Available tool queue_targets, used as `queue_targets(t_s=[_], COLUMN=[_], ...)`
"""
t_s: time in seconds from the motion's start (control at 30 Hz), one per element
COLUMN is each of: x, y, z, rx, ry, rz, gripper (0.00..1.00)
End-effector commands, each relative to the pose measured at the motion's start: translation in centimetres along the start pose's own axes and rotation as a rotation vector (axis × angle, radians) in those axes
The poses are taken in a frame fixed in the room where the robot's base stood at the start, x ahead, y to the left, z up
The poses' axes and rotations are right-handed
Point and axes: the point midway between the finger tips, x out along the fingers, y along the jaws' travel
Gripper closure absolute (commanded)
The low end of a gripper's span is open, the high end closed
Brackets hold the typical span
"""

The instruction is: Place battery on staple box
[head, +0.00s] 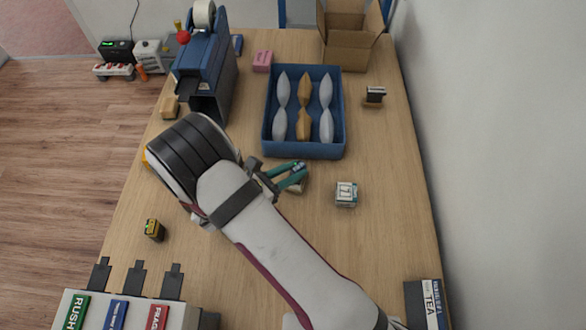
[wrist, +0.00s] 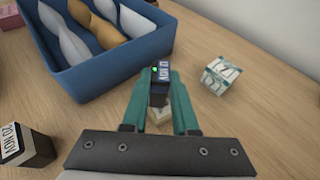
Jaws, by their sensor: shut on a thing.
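My gripper (head: 291,177) has its teal fingers closed on a small dark block (wrist: 158,72) with white date-like lettering and a green dot. A pale tan piece shows just below it, between the fingers. The block looks more like a date stamp than a battery, but I cannot tell for certain. A small black block with a yellow-green top (head: 155,230), battery-like, stands apart at the left of the counter. The staple box appears to be the white and teal box (head: 346,193) right of my gripper; it also shows in the wrist view (wrist: 220,75). Nothing rests on it.
A blue tray (head: 268,148) with grey and tan items lies behind my gripper. A dark stamp-like block (head: 375,95) stands at the back right. Counter around the white and teal box is clear.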

Motion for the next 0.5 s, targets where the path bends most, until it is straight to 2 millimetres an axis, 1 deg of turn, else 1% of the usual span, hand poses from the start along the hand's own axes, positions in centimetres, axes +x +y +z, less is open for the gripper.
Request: queue_targets(t_s=[0.03,0.07,0.2,0.23,0.5], x=[0.06,0.08,0.07,0.07,0.00], y=[0.00,0.00,0.00,0.00,0.01], z=[-0.14,-0.19,-0.15,-0.15,0.03], rx=[-0.001,0.000,0.000,0.000,0.000], ry=[0.000,0.000,0.000,0.000,0.000], rz=[0.000,0.000,0.000,0.000,0.000], gripper=[1.00,0.71,0.46,0.43,0.43])
